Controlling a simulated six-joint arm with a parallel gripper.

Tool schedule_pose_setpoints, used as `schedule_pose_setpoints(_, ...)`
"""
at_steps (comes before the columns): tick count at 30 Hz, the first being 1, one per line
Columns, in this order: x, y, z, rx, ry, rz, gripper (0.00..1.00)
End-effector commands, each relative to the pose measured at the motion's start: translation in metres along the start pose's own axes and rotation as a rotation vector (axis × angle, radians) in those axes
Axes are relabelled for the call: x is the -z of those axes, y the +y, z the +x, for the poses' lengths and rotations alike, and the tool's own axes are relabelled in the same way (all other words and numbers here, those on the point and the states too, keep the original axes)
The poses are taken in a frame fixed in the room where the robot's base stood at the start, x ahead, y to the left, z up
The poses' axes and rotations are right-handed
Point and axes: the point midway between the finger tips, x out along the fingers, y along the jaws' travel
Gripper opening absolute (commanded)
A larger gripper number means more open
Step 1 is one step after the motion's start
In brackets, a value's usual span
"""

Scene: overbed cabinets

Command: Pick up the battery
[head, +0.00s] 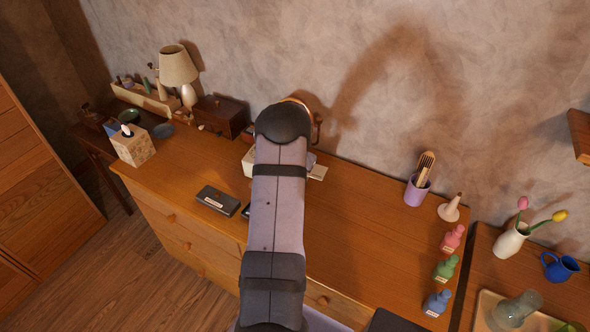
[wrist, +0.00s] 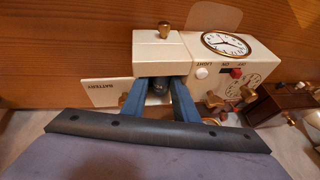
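A cream clock box (wrist: 205,55) with a brass-rimmed clock face, a light button and a red switch shows in the wrist view. A flat cream flap (wrist: 104,92) marked "BATTERY" sticks out at its left. The battery (wrist: 158,87) looks like a dark grey cylinder in the opening of the box, partly hidden in shadow. My gripper (wrist: 158,94) has its blue fingers spread, one on each side of the battery, with gaps that appear to remain. In the head view my arm hides the gripper and most of the cream box (head: 248,163).
The box stands on a wooden dresser top (head: 360,235). A dark wooden box (head: 219,115), a lamp (head: 178,67) and a tissue box (head: 132,144) stand left of it. A dark case (head: 216,200) lies near the front edge. Small bottles (head: 446,268) and a pencil cup (head: 416,190) stand right.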

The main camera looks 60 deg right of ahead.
Motion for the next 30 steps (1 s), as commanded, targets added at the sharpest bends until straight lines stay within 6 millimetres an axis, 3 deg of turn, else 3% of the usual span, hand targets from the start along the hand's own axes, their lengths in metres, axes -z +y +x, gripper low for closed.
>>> schedule_pose_setpoints(2,-0.009,0.004,0.004,-0.010,-0.022,0.003,0.29)
schedule_pose_setpoints(6,-0.010,0.003,0.003,-0.010,-0.025,0.003,0.00)
schedule_pose_setpoints(20,-0.006,-0.002,-0.003,-0.005,-0.019,0.002,0.00)
schedule_pose_setpoints(30,0.015,-0.011,-0.045,-0.001,-0.011,0.002,0.00)
